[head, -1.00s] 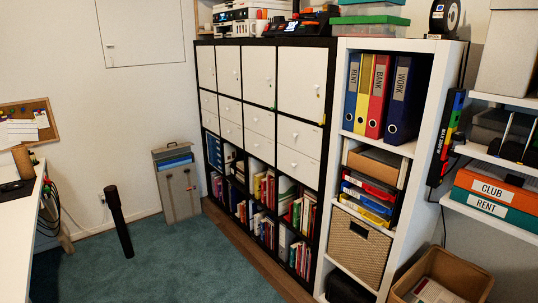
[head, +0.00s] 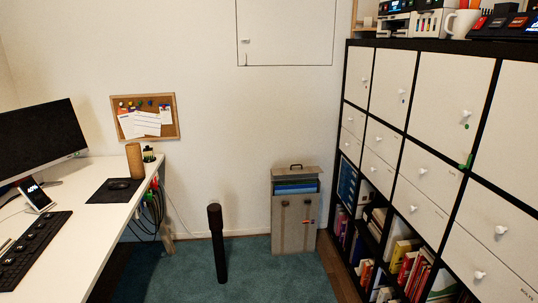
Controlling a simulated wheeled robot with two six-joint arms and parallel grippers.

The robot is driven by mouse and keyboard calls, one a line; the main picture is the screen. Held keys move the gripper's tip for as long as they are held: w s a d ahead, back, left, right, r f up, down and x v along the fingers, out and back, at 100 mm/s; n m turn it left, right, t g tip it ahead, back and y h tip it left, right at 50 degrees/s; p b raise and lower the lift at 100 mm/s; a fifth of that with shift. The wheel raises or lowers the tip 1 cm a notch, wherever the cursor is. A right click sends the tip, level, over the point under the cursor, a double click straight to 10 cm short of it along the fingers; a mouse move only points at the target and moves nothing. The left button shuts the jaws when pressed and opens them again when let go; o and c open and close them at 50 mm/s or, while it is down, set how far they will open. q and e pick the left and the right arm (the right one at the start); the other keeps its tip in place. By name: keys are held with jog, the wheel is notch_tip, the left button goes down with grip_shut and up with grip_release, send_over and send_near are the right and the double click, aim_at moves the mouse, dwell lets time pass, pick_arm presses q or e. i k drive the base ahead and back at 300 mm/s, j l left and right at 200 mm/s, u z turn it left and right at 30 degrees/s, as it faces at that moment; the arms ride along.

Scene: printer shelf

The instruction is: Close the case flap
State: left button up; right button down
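The grey case (head: 294,224) stands upright on the floor against the far wall, just left of the dark shelf unit. Its flap (head: 296,174) with a dark handle is raised at the top. Blue contents (head: 296,187) show in the gap beneath the flap. Two dark latches sit on the front of the case. Neither of my grippers is in the head view.
A dark upright post (head: 217,245) stands on the teal carpet (head: 260,285) left of the case. A white desk (head: 100,205) with monitor and keyboard is at the left. The shelf unit (head: 402,150) with white doors fills the right. Carpet before the case is clear.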

aim_at(307, 171)
jog(key=i+l+u, duration=0.1)
jog(key=i+u, duration=0.25)
jog(key=i, duration=1.3)
